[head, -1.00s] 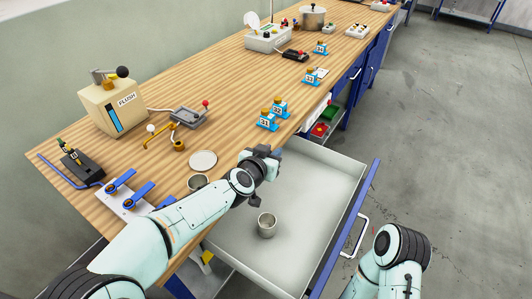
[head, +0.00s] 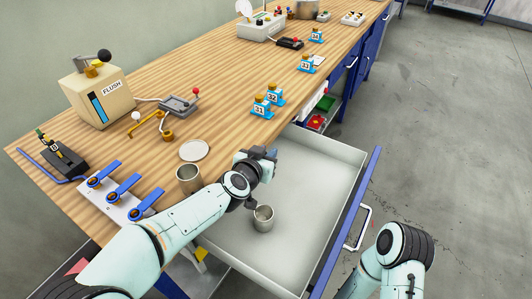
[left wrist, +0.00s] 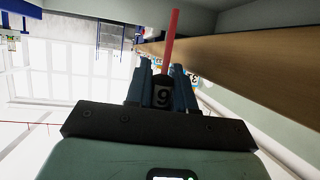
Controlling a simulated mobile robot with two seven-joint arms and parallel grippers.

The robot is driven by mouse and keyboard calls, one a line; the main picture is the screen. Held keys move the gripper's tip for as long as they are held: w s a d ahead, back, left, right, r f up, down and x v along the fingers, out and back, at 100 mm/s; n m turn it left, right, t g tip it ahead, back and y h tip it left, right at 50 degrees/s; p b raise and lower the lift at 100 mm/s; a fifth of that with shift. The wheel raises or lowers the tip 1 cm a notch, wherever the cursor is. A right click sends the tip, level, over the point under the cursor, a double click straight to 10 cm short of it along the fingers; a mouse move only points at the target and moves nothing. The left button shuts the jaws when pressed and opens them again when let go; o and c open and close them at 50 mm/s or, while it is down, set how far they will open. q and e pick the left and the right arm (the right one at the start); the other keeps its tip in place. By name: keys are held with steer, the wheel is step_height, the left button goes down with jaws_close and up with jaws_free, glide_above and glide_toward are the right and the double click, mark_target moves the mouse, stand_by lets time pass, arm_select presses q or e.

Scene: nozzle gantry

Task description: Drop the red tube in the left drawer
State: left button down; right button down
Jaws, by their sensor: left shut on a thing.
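The red tube (left wrist: 172,38) shows in the left wrist view, standing out from between the fingers of my left gripper (left wrist: 165,78). The gripper is shut on it, and a dark piece marked with a digit (left wrist: 163,96) sits between the fingers. In the head view my left gripper (head: 262,154) is at the table's front edge, by the upper left of the open drawer (head: 335,153). The tube cannot be made out there. The drawer holds a metal cup (head: 263,219). My right arm shows at the lower right, but its gripper is out of view.
Another metal cup (head: 188,180) and a pale round disc (head: 195,150) are on the wooden table (head: 150,58) left of my gripper. Blue levers (head: 118,195) sit nearer. Numbered blue stands (head: 262,107) line the front edge. Much of the drawer floor is bare.

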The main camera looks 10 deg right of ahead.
arm_select(q)
steer(key=c, duration=0.9)
jaws_free()
steer(key=shift+a, duration=0.1)
steer(key=p+v, duration=0.1)
steer(key=v, duration=0.5)
steer(key=p+v, duration=0.1)
steer(key=v, duration=0.6)
steer(key=shift+s+r+p, duration=0.1)
steer(key=shift+s+p, duration=0.2)
steer(key=shift+p, duration=0.05)
arm_select(e)
steer(key=shift+g+y, duration=0.3)
steer(key=shift+g, duration=0.4)
steer(key=s+r, duration=0.1)
steer(key=s+a+r, duration=0.2)
steer(key=s, duration=0.1)
steer(key=shift+s, duration=0.1)
